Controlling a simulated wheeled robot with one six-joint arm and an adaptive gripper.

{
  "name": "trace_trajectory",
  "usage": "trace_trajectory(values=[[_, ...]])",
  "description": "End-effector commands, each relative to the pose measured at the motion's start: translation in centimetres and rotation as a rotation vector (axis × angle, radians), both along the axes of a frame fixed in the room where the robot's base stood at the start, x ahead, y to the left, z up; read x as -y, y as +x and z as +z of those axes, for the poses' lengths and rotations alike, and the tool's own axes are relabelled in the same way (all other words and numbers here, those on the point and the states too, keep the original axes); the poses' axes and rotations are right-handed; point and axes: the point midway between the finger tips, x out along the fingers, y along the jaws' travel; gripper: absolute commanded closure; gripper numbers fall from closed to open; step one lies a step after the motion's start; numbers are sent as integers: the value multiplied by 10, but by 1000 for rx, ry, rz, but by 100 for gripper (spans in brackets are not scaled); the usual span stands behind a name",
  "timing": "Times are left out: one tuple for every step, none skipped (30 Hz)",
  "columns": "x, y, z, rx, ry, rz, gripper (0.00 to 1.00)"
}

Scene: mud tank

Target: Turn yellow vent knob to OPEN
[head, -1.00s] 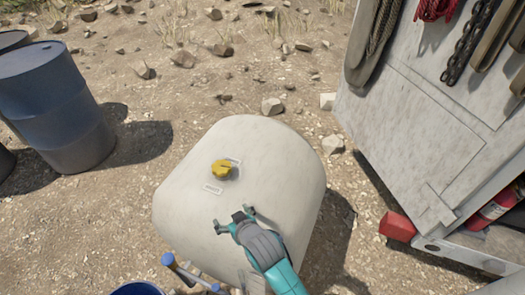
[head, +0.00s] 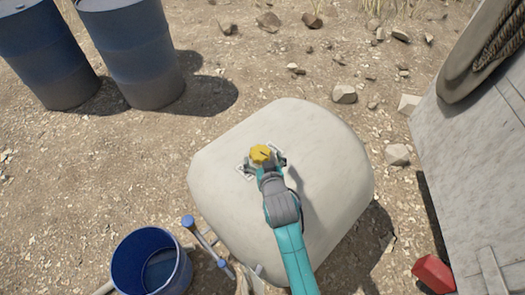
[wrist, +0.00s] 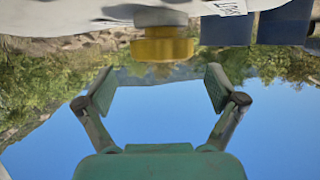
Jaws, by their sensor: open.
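The yellow vent knob (head: 261,153) sits on top of the pale rounded tank (head: 325,165). It also shows in the wrist view (wrist: 162,46), upside down, beneath the pale tank surface. My gripper (head: 263,164) is open and empty at the knob, its fingers spread to either side. In the wrist view the knob lies centred ahead of the fingertips (wrist: 158,75), with space on both sides and no visible contact. A white label (wrist: 230,7) with dark letters, cut off at the edge, is beside the knob. Which way the knob points is unclear.
A blue bucket (head: 151,262) and a blue-capped pipe (head: 200,238) stand at the tank's lower left. Blue drums (head: 135,50) stand at upper left. A grey metal cabinet (head: 478,150) and a red object (head: 433,273) are at right. Open ground lies behind the tank.

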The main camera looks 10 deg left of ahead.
Motion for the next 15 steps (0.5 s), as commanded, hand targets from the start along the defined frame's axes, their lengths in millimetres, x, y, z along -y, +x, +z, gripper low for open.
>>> trace_trajectory(values=[[-3, 9, -3, 0, 0, -1, 7], [-4, 13, -5, 1, 0, -1, 7], [-6, 18, -7, 0, 0, -1, 7], [-7, 21, -9, 0, 0, -1, 7], [-8, 25, -10, 0, 0, -1, 7], [-10, 28, -12, 0, 0, -1, 7], [-10, 31, -13, 0, 0, 0, 7], [-11, 33, -14, 0, 0, 0, 7], [-12, 36, -15, 0, 0, 0, 7], [-13, 37, -16, 0, 0, 0, 7], [-13, 38, -16, 0, 0, 0, 7], [-14, 39, -17, 0, 0, 0, 7], [-14, 40, -18, -1, 0, 0, 7], [-14, 41, -18, -1, 0, 0, 7], [-14, 41, -18, -1, 0, 0, 7]])
